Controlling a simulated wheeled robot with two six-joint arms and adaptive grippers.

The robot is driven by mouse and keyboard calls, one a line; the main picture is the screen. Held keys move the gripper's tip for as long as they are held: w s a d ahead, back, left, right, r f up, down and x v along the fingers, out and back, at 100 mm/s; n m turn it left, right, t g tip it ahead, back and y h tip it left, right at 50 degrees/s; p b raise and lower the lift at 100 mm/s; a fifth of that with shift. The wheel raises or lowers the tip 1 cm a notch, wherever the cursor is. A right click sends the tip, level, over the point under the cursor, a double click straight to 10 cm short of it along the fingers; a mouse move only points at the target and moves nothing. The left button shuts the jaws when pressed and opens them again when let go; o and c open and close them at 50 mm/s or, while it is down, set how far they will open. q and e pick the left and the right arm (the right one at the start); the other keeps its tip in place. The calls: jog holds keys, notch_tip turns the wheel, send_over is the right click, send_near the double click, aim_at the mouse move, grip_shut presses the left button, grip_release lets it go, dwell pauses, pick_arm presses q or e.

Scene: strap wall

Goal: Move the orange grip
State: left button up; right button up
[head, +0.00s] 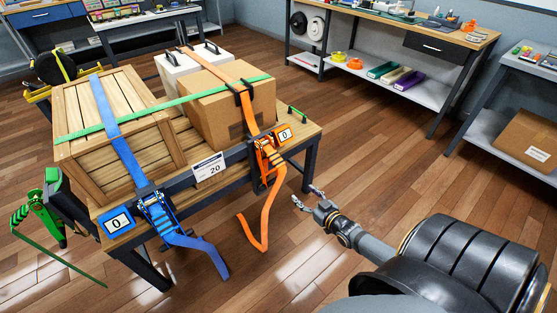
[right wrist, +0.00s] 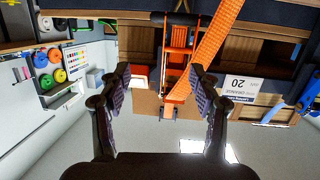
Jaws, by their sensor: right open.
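The orange grip (head: 266,158) is part of the orange ratchet on the near edge of the table, beside an orange display reading 0 (head: 285,135). The orange strap (head: 233,76) runs over the cardboard box, and a loose orange tail (head: 264,205) hangs toward the floor. My right gripper (head: 307,195) is open and empty, to the right of and apart from the ratchet. In the right wrist view the orange ratchet (right wrist: 180,52) shows beyond and between the open fingers (right wrist: 160,80), with the tail (right wrist: 214,48) slanting beside it. My left gripper is not in view.
A blue strap with its ratchet (head: 158,213) is at the table's left corner; a green strap (head: 160,108) crosses the wooden crate (head: 75,155) and box (head: 215,108). A sign reading 20 (head: 210,168) hangs between the ratchets. Floor in front is clear.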

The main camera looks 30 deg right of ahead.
aim_at(278, 161)
jog(key=w+a+r+t+b, duration=0.1)
jog(key=w+r, duration=0.1)
jog(key=r, duration=0.1)
jog(key=w+a+r+y, duration=0.1)
jog(key=w+r, duration=0.1)
jog(key=r, duration=0.1)
jog(key=w+a+r+t+b, duration=0.1)
jog(key=w+r, duration=0.1)
jog(key=r, duration=0.1)
jog(key=shift+w+t+b, duration=0.15)
jog(key=shift+t+b, duration=0.15)
jog(key=w+b, duration=0.1)
jog(key=w, duration=0.1)
jog(key=w+b, duration=0.2)
jog(key=shift+w+a+f, duration=0.1)
jog(key=shift+w+a, duration=0.1)
jog(key=shift+w, duration=0.15)
jog(key=shift+w+r+n+y+b, duration=0.2)
jog(key=shift+w+n+y+b, duration=0.15)
jog(key=shift+w+b, duration=0.7)
jog(key=shift+r+b, duration=0.15)
jog(key=shift+b, duration=0.15)
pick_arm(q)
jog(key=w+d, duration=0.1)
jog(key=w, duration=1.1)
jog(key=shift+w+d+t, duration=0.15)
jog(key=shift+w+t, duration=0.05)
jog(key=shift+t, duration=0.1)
pick_arm(e)
grip_shut()
